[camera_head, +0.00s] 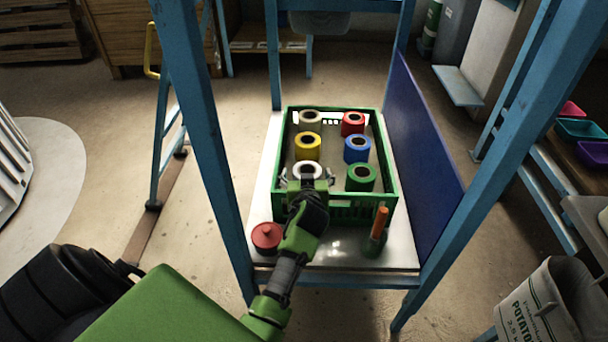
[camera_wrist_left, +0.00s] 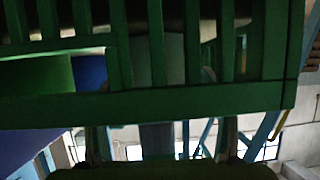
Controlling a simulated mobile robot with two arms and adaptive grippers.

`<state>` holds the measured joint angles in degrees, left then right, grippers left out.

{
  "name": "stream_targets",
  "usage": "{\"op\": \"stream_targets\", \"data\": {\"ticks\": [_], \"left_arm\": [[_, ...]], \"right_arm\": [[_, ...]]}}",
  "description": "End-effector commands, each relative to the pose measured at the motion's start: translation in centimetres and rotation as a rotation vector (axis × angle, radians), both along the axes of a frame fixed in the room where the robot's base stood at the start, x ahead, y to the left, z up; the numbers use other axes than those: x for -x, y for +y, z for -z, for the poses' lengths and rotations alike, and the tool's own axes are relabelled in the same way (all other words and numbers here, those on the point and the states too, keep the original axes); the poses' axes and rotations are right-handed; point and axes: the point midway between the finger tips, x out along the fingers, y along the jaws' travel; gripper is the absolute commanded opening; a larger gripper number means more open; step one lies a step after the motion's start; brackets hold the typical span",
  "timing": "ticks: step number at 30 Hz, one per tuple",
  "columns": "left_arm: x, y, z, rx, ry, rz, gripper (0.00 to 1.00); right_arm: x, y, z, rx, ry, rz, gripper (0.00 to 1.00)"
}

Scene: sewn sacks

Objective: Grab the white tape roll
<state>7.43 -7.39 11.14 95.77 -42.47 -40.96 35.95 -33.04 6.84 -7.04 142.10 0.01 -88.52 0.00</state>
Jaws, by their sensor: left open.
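The white tape roll (camera_head: 308,168) stands in the near left spot of a green crate (camera_head: 392,190), its round opening facing up. My left gripper (camera_head: 307,181) is open at its near side, with one fingertip to the left and one to the right of the roll. The gripper hides the roll's lower front, so I cannot tell whether the fingers touch it. In the left wrist view the crate's slatted wall (camera_wrist_left: 150,107) fills the upper part, and dark fingers (camera_wrist_left: 163,142) show below it. My right gripper is in neither view.
The crate also holds beige (camera_head: 311,122), red (camera_head: 353,123), yellow (camera_head: 307,147), blue (camera_head: 357,149) and green (camera_head: 361,178) rolls. Blue posts (camera_head: 205,140) flank the table.

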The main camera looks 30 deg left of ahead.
Motion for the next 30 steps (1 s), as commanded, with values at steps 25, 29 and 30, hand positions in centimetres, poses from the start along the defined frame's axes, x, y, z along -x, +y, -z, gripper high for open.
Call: {"op": "stream_targets", "data": {"ticks": [25,29,30], "left_arm": [[0.0,-0.2,-0.8,0.001,-0.003,-0.001,0.32],[0.0,-0.2,-3.3,0.001,-0.005,-0.002,0.32],[-0.1,-0.2,-4.2,0.001,-0.007,-0.001,0.32]], "right_arm": [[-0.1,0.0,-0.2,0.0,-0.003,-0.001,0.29],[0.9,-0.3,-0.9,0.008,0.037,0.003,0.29],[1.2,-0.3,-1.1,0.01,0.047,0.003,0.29]]}}
